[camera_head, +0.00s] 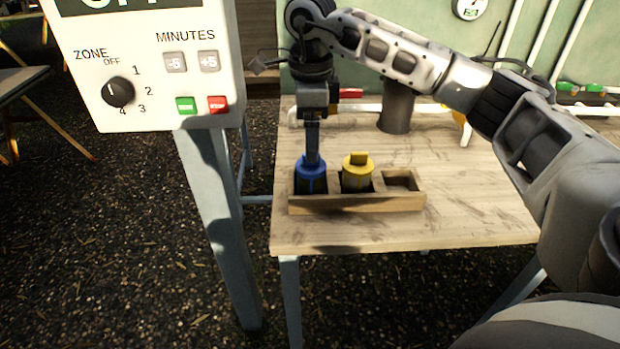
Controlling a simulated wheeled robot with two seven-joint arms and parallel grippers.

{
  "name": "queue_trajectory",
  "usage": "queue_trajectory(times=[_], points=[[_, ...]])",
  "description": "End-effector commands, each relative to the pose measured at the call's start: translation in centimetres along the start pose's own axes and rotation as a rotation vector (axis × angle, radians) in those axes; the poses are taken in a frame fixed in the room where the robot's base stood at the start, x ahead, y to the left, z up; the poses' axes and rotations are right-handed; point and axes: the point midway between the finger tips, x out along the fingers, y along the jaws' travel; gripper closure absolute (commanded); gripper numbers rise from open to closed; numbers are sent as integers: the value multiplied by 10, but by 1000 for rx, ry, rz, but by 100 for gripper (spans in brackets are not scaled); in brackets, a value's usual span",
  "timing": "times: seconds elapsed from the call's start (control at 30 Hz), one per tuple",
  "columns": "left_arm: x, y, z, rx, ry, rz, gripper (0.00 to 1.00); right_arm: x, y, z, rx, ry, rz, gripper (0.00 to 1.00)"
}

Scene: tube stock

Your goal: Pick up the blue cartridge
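The blue cartridge (311,179) stands upright in the left slot of a wooden rack (355,205) on the table. My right gripper (312,160) comes down from above, with its fingers at the top of the blue cartridge. The fingers show edge-on and hide the middle of its top, so I cannot tell whether they are closed on it. My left gripper is not in view.
A yellow cartridge (357,172) stands in the middle slot, close beside my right gripper. The right slot (401,181) is empty. A control panel (150,75) on a post stands left of the wooden table (470,205). The table's right part is clear.

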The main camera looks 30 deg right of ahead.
Motion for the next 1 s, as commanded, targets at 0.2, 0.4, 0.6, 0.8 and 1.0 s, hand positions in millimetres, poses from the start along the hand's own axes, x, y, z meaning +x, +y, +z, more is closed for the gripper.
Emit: queue_trajectory(times=[0.2,0.4,0.6,0.8,1.0], points=[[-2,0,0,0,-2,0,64,25,0,0,-1,-1,0,20],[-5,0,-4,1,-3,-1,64,42,3,0,-2,1,4,20],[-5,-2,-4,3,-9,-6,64,71,5,0,-1,-2,2,20],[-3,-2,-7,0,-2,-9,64,80,4,0,-1,-3,0,20],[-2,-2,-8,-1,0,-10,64,79,4,0,-1,-3,0,40]])
